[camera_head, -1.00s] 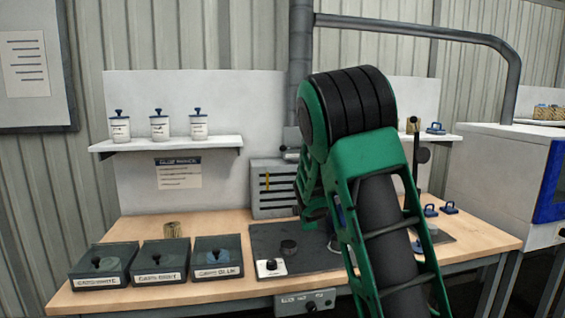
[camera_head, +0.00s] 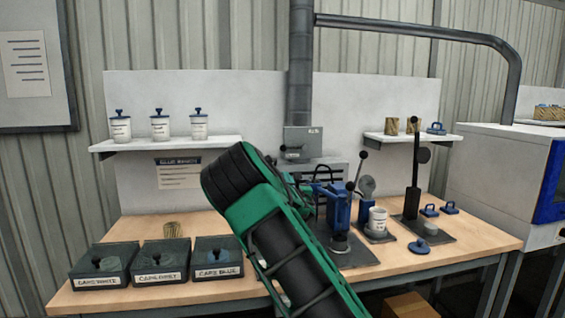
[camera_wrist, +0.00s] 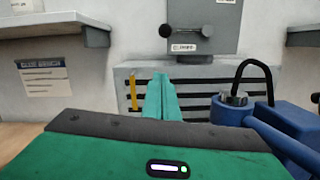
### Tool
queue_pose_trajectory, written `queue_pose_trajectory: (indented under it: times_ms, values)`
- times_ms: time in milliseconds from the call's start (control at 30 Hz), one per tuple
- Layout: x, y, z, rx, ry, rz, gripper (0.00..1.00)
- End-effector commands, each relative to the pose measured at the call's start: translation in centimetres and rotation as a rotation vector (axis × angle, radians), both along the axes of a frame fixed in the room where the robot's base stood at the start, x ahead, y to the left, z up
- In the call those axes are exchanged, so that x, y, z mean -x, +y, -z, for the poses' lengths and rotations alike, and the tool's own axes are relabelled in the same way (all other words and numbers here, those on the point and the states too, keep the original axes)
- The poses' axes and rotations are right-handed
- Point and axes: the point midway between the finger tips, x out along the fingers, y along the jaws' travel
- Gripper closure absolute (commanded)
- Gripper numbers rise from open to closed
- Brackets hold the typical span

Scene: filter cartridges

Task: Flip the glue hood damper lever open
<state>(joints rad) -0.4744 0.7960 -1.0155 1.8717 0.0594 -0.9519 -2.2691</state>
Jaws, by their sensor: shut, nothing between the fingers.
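The damper lever sits on the grey box (camera_head: 302,136) on the duct above the slotted glue hood (camera_head: 330,168). In the wrist view the grey box (camera_wrist: 190,12) has a short bar lying level, with a round black knob (camera_wrist: 166,31) at its left end. A small label below the bar is too blurred to read. My gripper (camera_wrist: 160,76) is shut and empty, its two teal fingers together in front of the slotted hood (camera_wrist: 225,97). Its tips appear below the knob, apart from it. In the head view my arm largely hides the gripper.
A blue device (camera_wrist: 285,130) with a black hose stands close on the right in the wrist view. A yellow strip (camera_wrist: 133,92) hangs on the hood. Shelves flank the duct (camera_head: 300,70).

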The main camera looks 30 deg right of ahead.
Motion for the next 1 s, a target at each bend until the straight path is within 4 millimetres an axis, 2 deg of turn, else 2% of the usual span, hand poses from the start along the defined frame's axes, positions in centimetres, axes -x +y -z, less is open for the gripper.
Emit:
queue_pose_trajectory:
  times_ms: [167, 267, 733, 800, 1000]
  values:
    - [-0.9, -0.4, -0.1, -0.001, 0.000, 0.001, 1.00]
    - [-2.2, -0.8, -0.3, 0.000, -0.001, 0.001, 1.00]
    - [-9.7, -3.3, -1.5, -0.002, -0.001, 0.002, 1.00]
    - [-9.5, -3.4, -2.9, -0.004, -0.004, 0.002, 1.00]
    - [-9.6, -3.8, -4.7, -0.004, -0.001, 0.002, 1.00]
